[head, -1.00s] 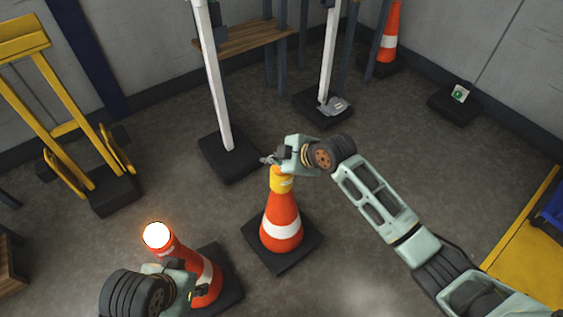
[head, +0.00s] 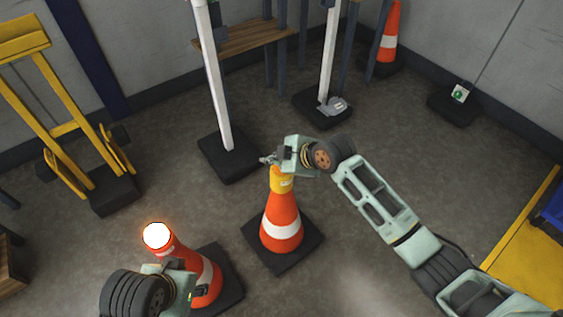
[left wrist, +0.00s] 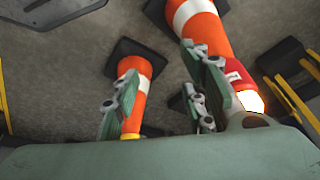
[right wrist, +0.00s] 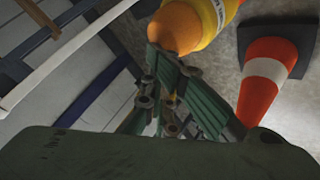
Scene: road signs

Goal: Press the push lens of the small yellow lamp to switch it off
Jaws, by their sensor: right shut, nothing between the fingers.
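The small yellow lamp (head: 282,184) sits on top of the middle orange-and-white cone (head: 281,215). In the right wrist view its yellow body (right wrist: 215,18) and orange domed lens (right wrist: 176,28) show at the top; the lens shows no bright glow. My right gripper (head: 268,160) is shut and empty, right at the lens. Its fingertips (right wrist: 160,52) overlap the lens edge in the right wrist view; I cannot tell if they touch. In the head view the gripper hides the lens. My left gripper (left wrist: 163,85) is open and empty, beside the left cone (head: 208,277).
A red lamp (left wrist: 236,72) with a brightly lit lens (head: 157,236) tops the left cone. White posts (head: 220,95) on black bases stand behind. A yellow frame (head: 60,110) stands at the left.

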